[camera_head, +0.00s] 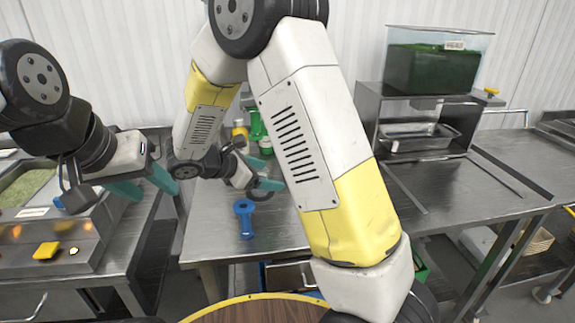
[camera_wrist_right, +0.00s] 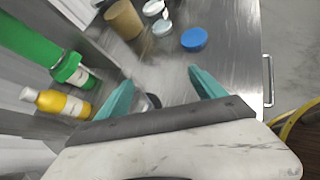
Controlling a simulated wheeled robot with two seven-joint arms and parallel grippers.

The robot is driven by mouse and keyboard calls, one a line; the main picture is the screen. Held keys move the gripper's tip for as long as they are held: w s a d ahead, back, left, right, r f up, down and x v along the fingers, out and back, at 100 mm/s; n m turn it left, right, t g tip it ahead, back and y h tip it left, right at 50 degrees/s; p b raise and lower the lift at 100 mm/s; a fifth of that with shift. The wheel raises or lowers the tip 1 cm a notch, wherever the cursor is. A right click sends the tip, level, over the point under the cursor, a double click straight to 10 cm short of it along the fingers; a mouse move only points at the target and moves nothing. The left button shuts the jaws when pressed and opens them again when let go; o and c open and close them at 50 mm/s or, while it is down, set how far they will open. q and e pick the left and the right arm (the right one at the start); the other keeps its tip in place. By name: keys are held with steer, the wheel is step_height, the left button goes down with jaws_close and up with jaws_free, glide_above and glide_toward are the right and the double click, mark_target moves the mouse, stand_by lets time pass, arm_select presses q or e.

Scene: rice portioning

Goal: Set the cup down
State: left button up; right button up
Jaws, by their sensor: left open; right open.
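A brown cup-like cylinder (camera_wrist_right: 124,19) stands on the steel table at the top of the right wrist view, beyond my right fingertips and apart from them. I cannot pick it out in the head view. A dark, round-edged thing (camera_wrist_right: 153,101) shows low between the right fingers; I cannot tell what it is. My right gripper (camera_wrist_right: 158,80) is open, with teal fingers spread over the table; it also shows in the head view (camera_head: 270,178), partly behind my arm. My left gripper (camera_head: 146,184) is open and empty near the left counter.
A blue object (camera_head: 244,218) stands near the table's front edge; its round top shows in the wrist view (camera_wrist_right: 194,39). A yellow bottle (camera_wrist_right: 60,104) and a green bottle (camera_wrist_right: 74,71) stand left of the right gripper. A green-filled clear bin (camera_head: 432,68) sits on a steel stand.

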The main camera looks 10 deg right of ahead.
steer(key=s+d+r+m+y, duration=0.3)
steer(key=s+r+m+y, duration=0.3)
steer(key=s+m, duration=0.4)
steer(key=s+d+r+m+y, duration=0.3)
steer(key=s+r+m+y, duration=0.3)
steer(key=s+m, duration=0.5)
steer(key=shift+v, duration=1.1)
